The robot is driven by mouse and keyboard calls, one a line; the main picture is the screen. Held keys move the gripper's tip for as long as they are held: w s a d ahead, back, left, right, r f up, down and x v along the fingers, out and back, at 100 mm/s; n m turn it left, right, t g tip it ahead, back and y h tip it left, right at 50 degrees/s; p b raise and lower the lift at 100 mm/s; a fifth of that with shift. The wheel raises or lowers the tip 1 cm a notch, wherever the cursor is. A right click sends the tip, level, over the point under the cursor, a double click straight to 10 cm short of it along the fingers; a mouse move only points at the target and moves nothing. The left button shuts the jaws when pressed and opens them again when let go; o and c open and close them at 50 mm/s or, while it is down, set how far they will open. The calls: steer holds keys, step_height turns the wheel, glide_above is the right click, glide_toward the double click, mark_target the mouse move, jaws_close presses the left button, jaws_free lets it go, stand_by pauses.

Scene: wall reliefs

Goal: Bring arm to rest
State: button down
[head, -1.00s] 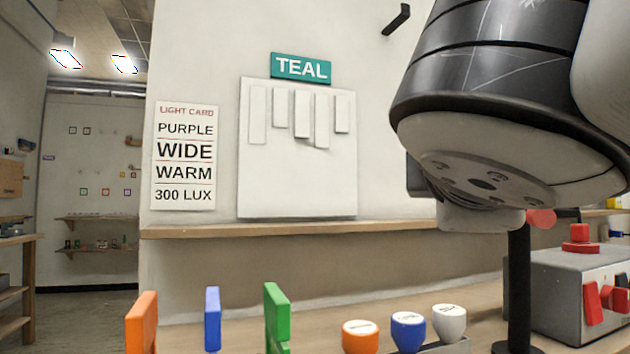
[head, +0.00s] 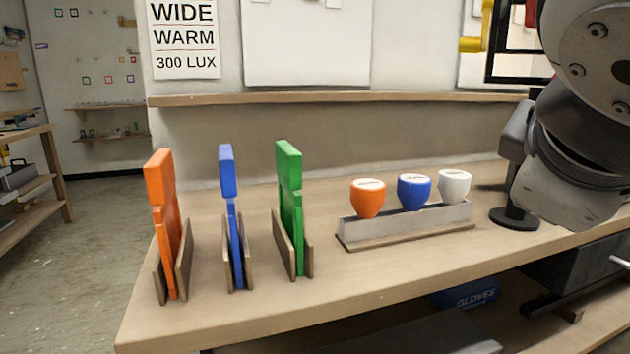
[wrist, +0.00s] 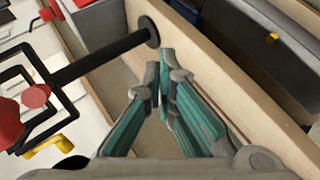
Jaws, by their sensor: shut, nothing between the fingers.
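My arm (head: 585,130) fills the right edge of the head view, folded over the right part of the workbench; its gripper fingers are out of that view. In the wrist view my gripper (wrist: 163,78) has teal-padded fingers with their tips together and nothing between them. It hangs beside the front edge of the wooden bench (wrist: 235,90), and I cannot tell its exact distance from it.
Orange (head: 163,215), blue (head: 229,205) and green (head: 289,200) upright pieces stand in wooden holders. A grey rack (head: 405,225) holds orange, blue and white knobs. A black stand's round base (head: 514,218) is close to my arm. Open floor (head: 80,260) lies left.

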steer(key=s+a+f+m+g+y, duration=0.3)
steer(key=s+f+m+g+y, duration=0.45)
steer(key=s+f, duration=1)
step_height(320, 180, up, 31)
steer(key=w+t+h+p, duration=0.1)
steer(key=t+p, duration=0.1)
steer(key=p, duration=2.9)
steer(key=shift+w+d+p, duration=0.2)
steer(key=shift+p, duration=0.1)
steer(key=shift+t, duration=0.25)
